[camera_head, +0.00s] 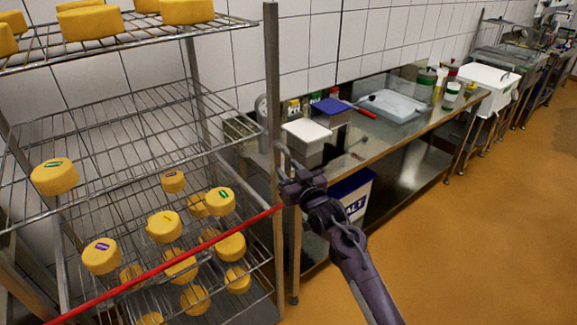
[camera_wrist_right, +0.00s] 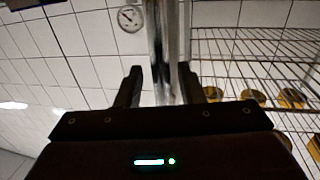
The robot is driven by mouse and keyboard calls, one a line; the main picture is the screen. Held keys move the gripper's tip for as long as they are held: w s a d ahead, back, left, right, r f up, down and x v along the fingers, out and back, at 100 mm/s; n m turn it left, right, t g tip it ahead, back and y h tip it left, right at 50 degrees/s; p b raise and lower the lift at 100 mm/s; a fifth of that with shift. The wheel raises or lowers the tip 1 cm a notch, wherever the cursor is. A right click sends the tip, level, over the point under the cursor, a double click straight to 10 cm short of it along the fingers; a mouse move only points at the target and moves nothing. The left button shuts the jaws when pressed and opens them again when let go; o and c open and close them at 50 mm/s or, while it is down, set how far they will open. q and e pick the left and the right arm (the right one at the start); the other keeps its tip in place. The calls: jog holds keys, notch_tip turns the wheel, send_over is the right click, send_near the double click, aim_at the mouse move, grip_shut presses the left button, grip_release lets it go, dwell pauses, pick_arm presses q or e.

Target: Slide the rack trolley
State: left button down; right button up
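The rack trolley (camera_head: 272,80) fills the left of the head view. It has wire shelves, metal corner posts and a red bar (camera_head: 165,266) across its front. Yellow cheeses (camera_head: 54,176) sit on its shelves. My right gripper (camera_head: 284,160) is at the trolley's near right post. In the right wrist view the post (camera_wrist_right: 165,30) stands between the two fingers of the gripper (camera_wrist_right: 163,85). A gap shows between the left finger and the post, so the gripper is open. Whether the right finger touches the post I cannot tell. My left gripper is out of view.
A steel worktable (camera_head: 375,135) stands along the tiled wall, right of the trolley. It holds a white-lidded box (camera_head: 306,130), a blue-lidded box (camera_head: 331,107) and a tray (camera_head: 392,105). A blue-lidded bin (camera_head: 353,190) is below. The orange floor (camera_head: 480,240) at right is clear.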

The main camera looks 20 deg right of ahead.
jog(key=shift+w+a, duration=0.2)
jog(key=shift+w, duration=0.1)
grip_shut()
jog(key=shift+d, duration=0.1)
